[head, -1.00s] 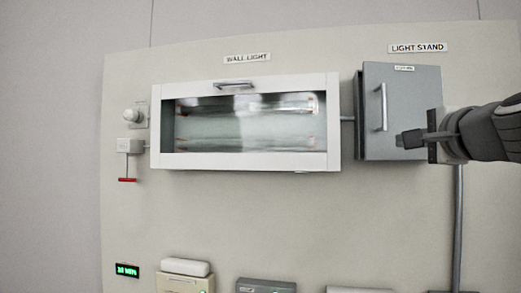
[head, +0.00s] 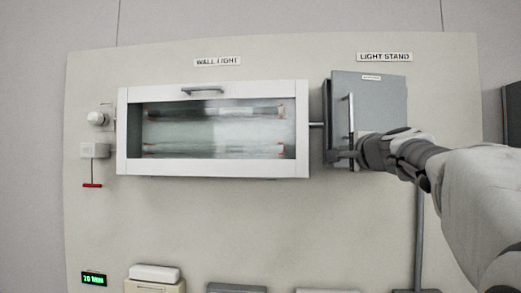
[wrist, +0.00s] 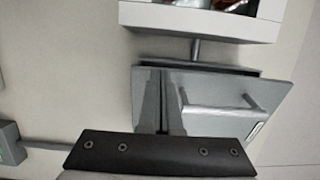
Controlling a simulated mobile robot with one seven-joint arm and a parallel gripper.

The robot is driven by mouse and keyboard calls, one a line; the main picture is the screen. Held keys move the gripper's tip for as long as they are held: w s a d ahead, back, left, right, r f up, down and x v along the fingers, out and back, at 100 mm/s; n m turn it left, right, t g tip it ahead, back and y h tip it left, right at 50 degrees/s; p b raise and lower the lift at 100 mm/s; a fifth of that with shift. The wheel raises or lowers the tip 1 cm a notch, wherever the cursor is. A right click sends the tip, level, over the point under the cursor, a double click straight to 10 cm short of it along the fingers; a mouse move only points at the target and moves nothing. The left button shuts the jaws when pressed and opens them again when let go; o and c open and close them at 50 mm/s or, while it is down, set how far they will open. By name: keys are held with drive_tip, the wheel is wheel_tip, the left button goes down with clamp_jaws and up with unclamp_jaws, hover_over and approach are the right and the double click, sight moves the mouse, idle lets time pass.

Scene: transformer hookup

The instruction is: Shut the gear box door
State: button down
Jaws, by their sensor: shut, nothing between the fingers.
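The grey gear box under the "LIGHT STAND" label has a flat grey door (head: 378,103) with a long bar handle (head: 350,115) near its left edge. In the wrist view the door (wrist: 225,90) and handle (wrist: 222,112) show rotated, with a dark gap between the door's free edge and the box behind, so the door looks slightly ajar. My gripper (head: 338,157) is shut and empty at the door's lower left, just below the handle. In the wrist view its fingers (wrist: 163,85) lie over the door beside the handle; contact is unclear. My arm hides the door's lower right.
A white-framed wall light box (head: 215,168) with a glass front stands left of the gear box, joined by a short conduit. A grey pipe (head: 419,235) runs down below the gear box.

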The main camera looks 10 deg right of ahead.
drive_tip(key=shift+w, duration=0.2)
drive_tip(key=shift+m+h, duration=0.6)
drive_tip(key=shift+h, duration=0.3)
drive_tip(key=w+p, duration=0.1)
drive_tip(key=w, duration=0.4)
drive_tip(key=shift+w+r, duration=0.15)
drive_tip(key=shift+w, duration=0.2)
drive_tip(key=shift+a, duration=0.1)
